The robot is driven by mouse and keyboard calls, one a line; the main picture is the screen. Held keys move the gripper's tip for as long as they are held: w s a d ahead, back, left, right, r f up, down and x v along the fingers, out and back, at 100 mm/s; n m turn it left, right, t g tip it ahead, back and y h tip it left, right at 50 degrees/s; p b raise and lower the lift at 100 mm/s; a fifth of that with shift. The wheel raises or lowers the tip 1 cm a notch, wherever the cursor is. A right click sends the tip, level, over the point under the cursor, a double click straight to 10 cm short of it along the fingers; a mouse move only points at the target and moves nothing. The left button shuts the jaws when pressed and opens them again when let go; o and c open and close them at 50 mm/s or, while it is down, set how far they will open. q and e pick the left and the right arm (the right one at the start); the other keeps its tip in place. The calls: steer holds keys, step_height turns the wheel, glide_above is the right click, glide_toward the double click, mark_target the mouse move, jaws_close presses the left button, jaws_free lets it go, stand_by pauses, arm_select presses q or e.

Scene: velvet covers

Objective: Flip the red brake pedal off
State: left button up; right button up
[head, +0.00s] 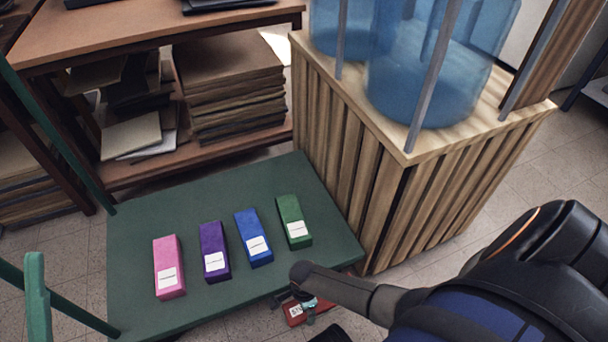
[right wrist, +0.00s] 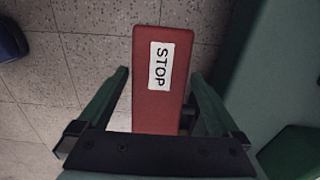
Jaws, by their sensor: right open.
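The red pedal (right wrist: 160,110) with a white STOP label fills the middle of the right wrist view. In the head view, the red pedal (head: 293,316) shows in part just below the green table's near edge, partly hidden by my right arm. My right gripper (right wrist: 160,74) is open, with one finger on each side of the red pedal. Whether a finger touches it I cannot tell. In the head view the right gripper is mostly hidden behind my arm. My left gripper is not in view.
Pink (head: 168,266), purple (head: 214,251), blue (head: 253,237) and green (head: 294,221) labelled blocks stand on the green table (head: 130,235). A slatted wooden cabinet (head: 420,200) with blue water bottles (head: 425,85) stands at the right. Shelves with paper stacks (head: 230,90) are behind.

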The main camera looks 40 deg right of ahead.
steer(key=shift+c, duration=0.2)
jaws_close()
stand_by(0.6)
